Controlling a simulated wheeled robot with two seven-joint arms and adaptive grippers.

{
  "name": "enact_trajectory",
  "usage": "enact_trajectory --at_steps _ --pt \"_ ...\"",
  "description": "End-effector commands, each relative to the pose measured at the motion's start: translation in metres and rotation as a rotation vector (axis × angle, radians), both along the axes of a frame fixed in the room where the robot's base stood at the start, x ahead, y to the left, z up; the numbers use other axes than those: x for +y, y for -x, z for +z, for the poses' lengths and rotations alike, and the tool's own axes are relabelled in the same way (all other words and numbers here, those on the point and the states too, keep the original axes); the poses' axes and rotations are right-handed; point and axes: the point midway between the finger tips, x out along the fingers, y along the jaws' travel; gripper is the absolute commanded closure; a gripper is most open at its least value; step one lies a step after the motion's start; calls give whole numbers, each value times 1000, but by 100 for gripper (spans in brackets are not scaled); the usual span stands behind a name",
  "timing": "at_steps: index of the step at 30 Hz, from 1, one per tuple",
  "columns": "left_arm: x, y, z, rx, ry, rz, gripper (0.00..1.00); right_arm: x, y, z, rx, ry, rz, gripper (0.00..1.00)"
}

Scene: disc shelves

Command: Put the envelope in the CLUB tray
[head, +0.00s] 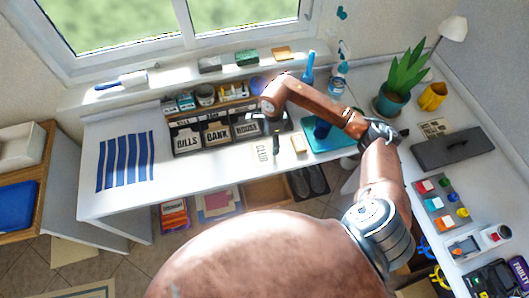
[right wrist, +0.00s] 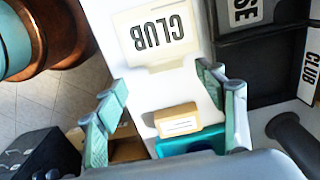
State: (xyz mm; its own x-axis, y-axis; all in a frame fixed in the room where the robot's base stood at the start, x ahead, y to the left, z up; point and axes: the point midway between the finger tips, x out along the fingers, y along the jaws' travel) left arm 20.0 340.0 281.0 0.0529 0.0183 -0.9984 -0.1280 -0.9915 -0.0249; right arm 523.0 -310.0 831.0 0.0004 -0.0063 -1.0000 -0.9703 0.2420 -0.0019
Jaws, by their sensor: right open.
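The envelope (head: 262,155), cream with CLUB printed in black, lies flat on the white desk in front of the letter trays. It also shows in the right wrist view (right wrist: 150,42), at the top, with its print upside down. My right gripper (head: 275,142) is above the desk just right of the envelope. In the right wrist view its fingers (right wrist: 162,80) are spread apart and empty, with the envelope beyond the tips. The CLUB tray's label (right wrist: 311,66) shows at the right edge there; in the head view my arm mostly hides that tray. My left gripper is out of view.
The BILLS tray (head: 187,139), BANK tray (head: 216,132) and HOUSE tray (head: 246,128) stand in a row at the desk's back. A small tan labelled block (head: 298,144) lies right of the envelope, beside a teal mat (head: 340,141).

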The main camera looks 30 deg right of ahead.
Motion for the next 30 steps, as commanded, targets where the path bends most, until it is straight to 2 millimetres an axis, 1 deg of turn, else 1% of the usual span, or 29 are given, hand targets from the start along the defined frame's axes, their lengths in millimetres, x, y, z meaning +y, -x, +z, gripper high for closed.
enact_trajectory --at_steps 1,7,12,15,18,24,30 --pt "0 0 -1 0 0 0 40 1 1 -7 4 -2 0 36" --pt "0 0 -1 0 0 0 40 -1 -1 -28 4 -6 -2 36" --pt "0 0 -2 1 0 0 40 -6 -5 -54 4 -7 -3 36" --pt "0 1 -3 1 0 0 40 -5 -5 -64 2 -7 -1 36" --pt "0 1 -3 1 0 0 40 -6 -5 -69 1 -7 -2 36" --pt "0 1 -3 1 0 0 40 -6 -5 -69 0 -6 -1 36" --pt "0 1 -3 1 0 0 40 -6 -5 -69 0 -6 -1 49"
